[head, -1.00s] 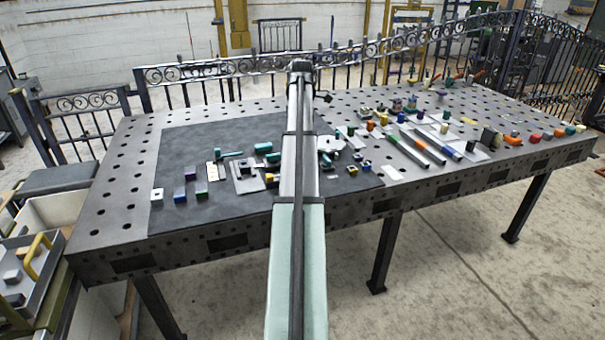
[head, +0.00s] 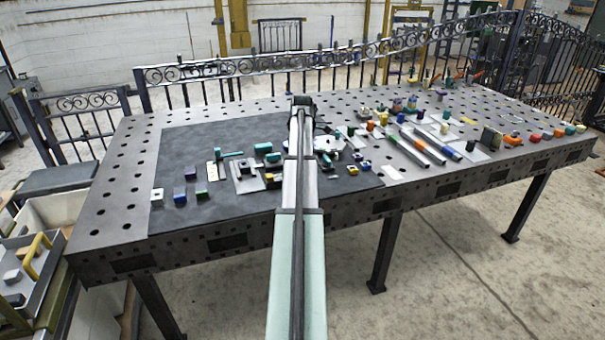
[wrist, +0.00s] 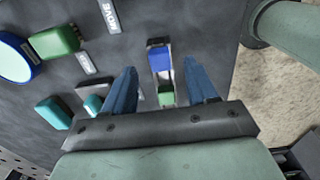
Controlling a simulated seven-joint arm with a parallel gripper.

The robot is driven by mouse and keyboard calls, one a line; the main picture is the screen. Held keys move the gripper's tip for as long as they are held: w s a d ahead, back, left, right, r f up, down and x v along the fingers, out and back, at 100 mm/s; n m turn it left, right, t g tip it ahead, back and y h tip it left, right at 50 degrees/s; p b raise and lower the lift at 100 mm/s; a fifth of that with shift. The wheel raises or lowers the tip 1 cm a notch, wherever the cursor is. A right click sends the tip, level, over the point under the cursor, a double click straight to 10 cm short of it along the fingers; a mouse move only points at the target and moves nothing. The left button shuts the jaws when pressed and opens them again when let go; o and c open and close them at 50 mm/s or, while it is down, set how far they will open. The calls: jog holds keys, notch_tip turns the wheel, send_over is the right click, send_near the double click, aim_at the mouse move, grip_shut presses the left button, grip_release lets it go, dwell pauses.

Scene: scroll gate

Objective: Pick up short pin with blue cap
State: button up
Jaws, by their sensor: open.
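In the wrist view, a blue cap (wrist: 160,63) lies between the two blue fingers of my open gripper (wrist: 162,70), with a gap on each side. A smaller green block (wrist: 166,98) is just below it in the picture, on the same narrow metal-grey piece. The pin under the blue cap is hidden by the cap. How far the fingertips are above the cap is hard to tell. In the head view, my arm covers this part of the table.
In the wrist view, a green block (wrist: 55,42), a teal block (wrist: 53,112) and a round blue-rimmed disc (wrist: 14,58) lie to the left on the dark mat (wrist: 110,55). The table edge and floor are to the right. More parts cover the table (head: 110,190) in the head view.

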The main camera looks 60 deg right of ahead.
jog(key=shift+f, duration=1.3)
grip_shut()
